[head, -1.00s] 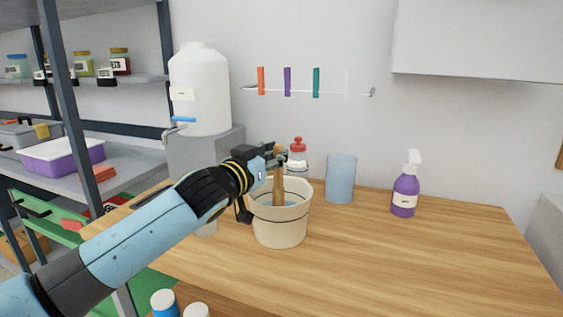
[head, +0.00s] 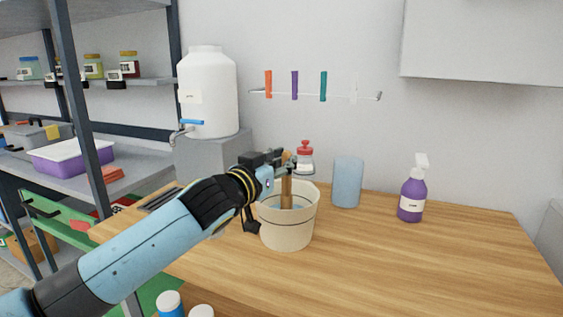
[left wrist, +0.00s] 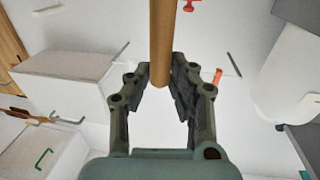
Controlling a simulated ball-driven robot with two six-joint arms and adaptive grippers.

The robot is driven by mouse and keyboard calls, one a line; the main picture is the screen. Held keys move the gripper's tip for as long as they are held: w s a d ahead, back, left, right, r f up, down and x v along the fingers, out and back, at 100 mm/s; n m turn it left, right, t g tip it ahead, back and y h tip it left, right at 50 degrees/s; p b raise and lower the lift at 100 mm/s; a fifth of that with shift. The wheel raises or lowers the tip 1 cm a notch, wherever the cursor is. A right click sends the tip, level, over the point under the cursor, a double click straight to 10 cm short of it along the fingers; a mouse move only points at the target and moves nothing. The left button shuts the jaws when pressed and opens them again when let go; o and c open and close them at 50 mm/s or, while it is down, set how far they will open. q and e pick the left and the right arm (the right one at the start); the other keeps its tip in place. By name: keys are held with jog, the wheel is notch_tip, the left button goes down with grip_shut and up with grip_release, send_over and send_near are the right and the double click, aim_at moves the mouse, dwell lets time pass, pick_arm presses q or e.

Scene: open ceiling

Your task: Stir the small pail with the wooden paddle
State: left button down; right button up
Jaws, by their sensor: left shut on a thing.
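The small pail (head: 287,231) is cream with a dark band and stands upright on the wooden table in the head view. Bluish liquid shows inside it. The wooden paddle (head: 287,190) stands nearly upright in the pail, its lower end hidden in the liquid and behind the front wall. My left gripper (head: 283,161) is above the rim, shut on the upper part of the paddle. In the left wrist view the paddle's round handle (left wrist: 161,42) lies between the fingers of the left gripper (left wrist: 160,78). My right gripper is not in view.
A red-capped bottle (head: 304,157) and a blue cylinder (head: 347,183) stand behind the pail. A purple spray bottle (head: 412,195) is farther right. A white water container (head: 207,92) stands at the back left. The table's right and front parts are clear.

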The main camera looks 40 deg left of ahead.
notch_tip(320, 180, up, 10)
jog(key=p, duration=1)
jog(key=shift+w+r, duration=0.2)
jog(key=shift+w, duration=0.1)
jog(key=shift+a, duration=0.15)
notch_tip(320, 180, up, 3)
jog(key=p, duration=0.3)
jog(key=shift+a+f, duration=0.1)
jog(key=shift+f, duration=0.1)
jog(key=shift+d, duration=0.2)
dwell(0.6)
